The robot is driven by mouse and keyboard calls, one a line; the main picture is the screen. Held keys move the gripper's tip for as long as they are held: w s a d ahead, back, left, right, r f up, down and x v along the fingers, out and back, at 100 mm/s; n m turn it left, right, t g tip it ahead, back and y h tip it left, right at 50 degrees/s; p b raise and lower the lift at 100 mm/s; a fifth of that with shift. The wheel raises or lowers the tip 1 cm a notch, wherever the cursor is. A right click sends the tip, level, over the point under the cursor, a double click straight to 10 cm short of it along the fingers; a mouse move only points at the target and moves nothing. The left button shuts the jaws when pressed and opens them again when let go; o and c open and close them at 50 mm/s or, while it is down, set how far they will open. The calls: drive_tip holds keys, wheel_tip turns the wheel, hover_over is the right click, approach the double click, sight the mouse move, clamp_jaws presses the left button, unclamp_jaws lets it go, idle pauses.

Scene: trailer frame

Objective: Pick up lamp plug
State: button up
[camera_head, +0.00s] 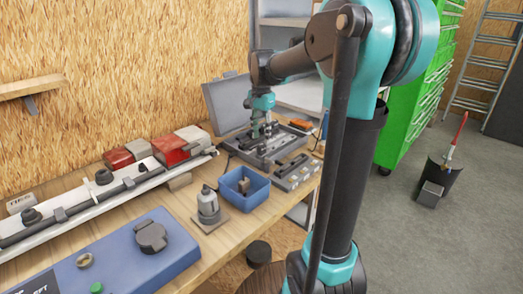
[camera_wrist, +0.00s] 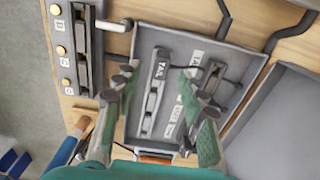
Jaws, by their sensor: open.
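My gripper (camera_head: 262,128) is over the grey tray (camera_head: 238,152) at the back of the workbench. In the wrist view its two fingers (camera_wrist: 156,84) are spread apart with nothing seen held between them. A long grey-and-dark part (camera_wrist: 152,95) lies in the tray (camera_wrist: 147,36) beside a white "TAIL" label, in the gap between the fingers as pictured. Another dark part (camera_wrist: 212,78) lies to its right, partly hidden by the right finger. I cannot tell which part is the lamp plug, and I see no contact.
A strip with brass knobs and a dark bar (camera_wrist: 84,55) lies left of the tray. The tray's open lid (camera_head: 228,102) stands behind it. A blue bin (camera_head: 258,194) and a grey bottle-like part (camera_head: 208,205) stand in front. A long rail (camera_head: 90,205) lies left.

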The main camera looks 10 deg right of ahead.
sight(262, 144)
drive_tip(key=shift+w+f, duration=0.15)
drive_tip(key=shift+f, duration=1.3)
drive_tip(key=shift+w+f, duration=0.1)
drive_tip(key=shift+f, duration=1.3)
drive_tip(key=shift+c, duration=0.6)
drive_tip(key=c, duration=0.7)
